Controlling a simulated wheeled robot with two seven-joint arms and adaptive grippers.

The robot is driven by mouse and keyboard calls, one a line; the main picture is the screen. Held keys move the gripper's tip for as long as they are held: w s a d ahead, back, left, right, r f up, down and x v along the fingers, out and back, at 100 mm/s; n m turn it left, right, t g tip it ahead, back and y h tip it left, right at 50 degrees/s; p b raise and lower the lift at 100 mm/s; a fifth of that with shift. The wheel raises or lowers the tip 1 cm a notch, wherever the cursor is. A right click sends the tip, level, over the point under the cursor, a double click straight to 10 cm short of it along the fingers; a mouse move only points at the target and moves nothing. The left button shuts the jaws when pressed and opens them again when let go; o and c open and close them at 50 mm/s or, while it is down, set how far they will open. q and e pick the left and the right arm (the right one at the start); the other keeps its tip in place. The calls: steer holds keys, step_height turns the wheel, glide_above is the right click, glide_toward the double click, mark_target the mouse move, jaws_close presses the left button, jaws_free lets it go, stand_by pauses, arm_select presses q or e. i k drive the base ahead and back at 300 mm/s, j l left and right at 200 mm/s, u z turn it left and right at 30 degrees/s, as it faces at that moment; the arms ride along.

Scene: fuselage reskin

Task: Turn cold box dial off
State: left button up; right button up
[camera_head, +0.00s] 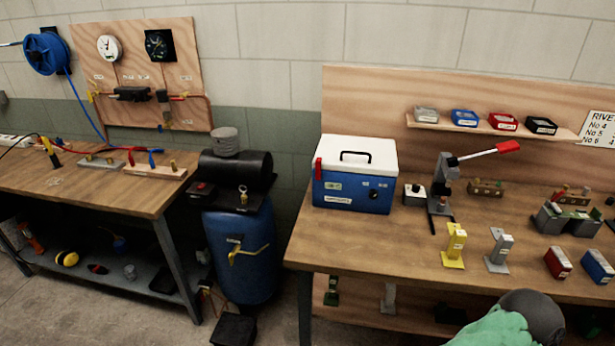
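The cold box (336,188) is a blue box with a white lid (362,154) and a black handle on top. It stands at the left end of the right-hand workbench. A small dark round dial (373,195) is on its front face, right of the middle. The dial's setting is too small to read. A red latch or tag shows at the box's left edge. The lid is shut. Neither of my grippers shows. A green and dark grey rounded part at the bottom right seems to be my own arm, well apart from the box.
A small dark block with a white top (414,195) and a lever press (441,190) stand right of the box. Yellow (454,246) and grey (498,250) stands are nearer the front. The bench top (350,245) before the box is clear. A blue tank (240,255) stands left.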

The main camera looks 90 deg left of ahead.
mark_target(374, 193)
steer(key=k+j+u, duration=0.2)
steer(key=u, duration=0.15)
steer(key=k+j+u, duration=0.15)
steer(key=j+u, duration=0.2)
steer(key=k+j+u, duration=0.1)
steer(key=j+u, duration=0.25)
steer(key=k+j+u, duration=0.1)
steer(key=j+u, duration=0.25)
steer(key=k+j, duration=0.1)
steer(key=j, duration=0.6)
steer(key=k+j+u, duration=0.1)
steer(key=j, duration=0.65)
steer(key=i+l+z, duration=0.1)
steer(key=l, duration=0.3)
steer(key=i+l+z, duration=0.1)
steer(key=l, duration=0.3)
